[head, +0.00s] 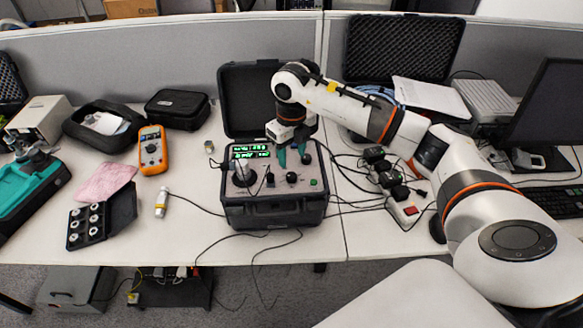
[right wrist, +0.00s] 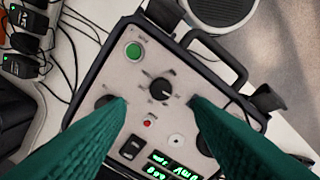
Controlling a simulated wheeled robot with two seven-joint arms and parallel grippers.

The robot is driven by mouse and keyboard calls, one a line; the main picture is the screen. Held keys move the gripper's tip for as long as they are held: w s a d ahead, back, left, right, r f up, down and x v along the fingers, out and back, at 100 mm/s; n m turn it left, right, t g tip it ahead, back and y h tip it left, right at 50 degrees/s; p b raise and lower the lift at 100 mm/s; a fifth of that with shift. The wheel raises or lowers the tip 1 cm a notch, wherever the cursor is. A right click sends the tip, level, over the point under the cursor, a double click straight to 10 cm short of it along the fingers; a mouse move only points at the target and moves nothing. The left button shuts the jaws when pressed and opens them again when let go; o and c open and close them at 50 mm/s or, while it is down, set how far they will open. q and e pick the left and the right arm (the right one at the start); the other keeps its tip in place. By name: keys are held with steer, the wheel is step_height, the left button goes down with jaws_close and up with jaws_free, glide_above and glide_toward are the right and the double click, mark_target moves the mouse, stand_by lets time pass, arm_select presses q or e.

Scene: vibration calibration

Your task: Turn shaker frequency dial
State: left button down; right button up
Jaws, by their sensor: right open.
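The shaker unit (head: 274,212) is a black case with a light grey panel and green lit displays, its lid open behind. In the right wrist view, a black pointer dial (right wrist: 161,91) with marks around it sits on the panel. A green button (right wrist: 134,50), a small red light (right wrist: 149,122) and a rocker switch (right wrist: 132,147) are near it. My right gripper (head: 292,160) is over the panel, its teal fingers open. The dial lies between the fingertips (right wrist: 157,101) in the picture; no contact is visible. Other knobs are partly hidden behind the fingers. Dial labels are unreadable.
An orange multimeter (head: 152,150), a black tray of parts (head: 101,219) and a small white cylinder (head: 162,202) lie left of the case. A power strip with black adapters (head: 404,208) and cables is to the right. Free table shows in front.

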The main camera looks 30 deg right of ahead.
mark_target(292, 175)
step_height(292, 175, down, 7)
steer(key=shift+r+p, duration=0.1)
steer(key=shift+p, duration=0.6)
steer(key=c, duration=1)
